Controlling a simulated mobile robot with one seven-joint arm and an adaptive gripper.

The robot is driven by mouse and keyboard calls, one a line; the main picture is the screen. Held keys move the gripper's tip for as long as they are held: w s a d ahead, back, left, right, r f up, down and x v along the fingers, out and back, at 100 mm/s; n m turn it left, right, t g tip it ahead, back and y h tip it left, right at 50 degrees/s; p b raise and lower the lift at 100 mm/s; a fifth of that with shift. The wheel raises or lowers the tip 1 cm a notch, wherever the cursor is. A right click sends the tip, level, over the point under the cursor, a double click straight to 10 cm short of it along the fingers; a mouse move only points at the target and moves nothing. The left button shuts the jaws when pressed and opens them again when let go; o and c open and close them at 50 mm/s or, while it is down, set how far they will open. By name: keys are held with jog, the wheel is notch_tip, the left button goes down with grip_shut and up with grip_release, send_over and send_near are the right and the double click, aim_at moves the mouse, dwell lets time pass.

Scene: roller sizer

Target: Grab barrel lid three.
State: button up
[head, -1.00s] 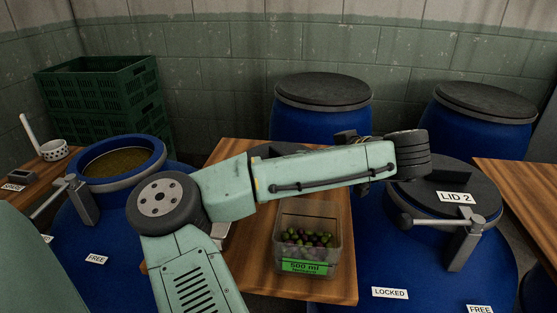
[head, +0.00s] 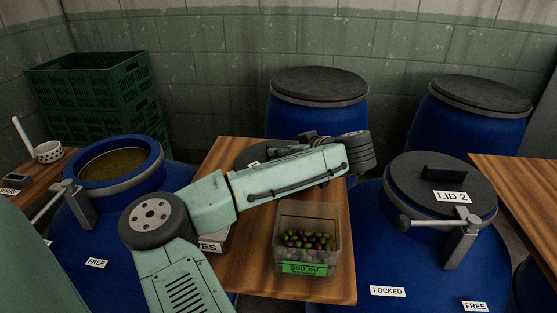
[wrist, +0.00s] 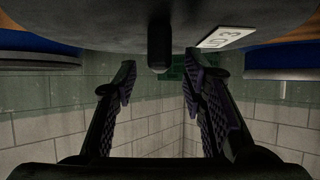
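Lid three (head: 252,154) is a dark round lid lying on the wooden table, partly hidden behind my arm in the head view. In the wrist view, which is upside down, the lid (wrist: 95,28) fills the top edge with its white "LID 3" label. Its upright handle (wrist: 159,48) shows near the middle. My gripper (wrist: 160,68) is open, with one finger on each side of the handle in the picture and a gap on both sides. Whether the handle is fully between the fingertips I cannot tell.
A clear box of olives (head: 306,250) stands on the table (head: 245,277) in front of my arm. An open barrel (head: 120,164) is at left. A barrel with lid two (head: 410,180) is at right. Two closed barrels (head: 318,85) and green crates (head: 95,90) stand behind.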

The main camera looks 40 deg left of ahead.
jog(key=shift+x, duration=1.05)
grip_shut()
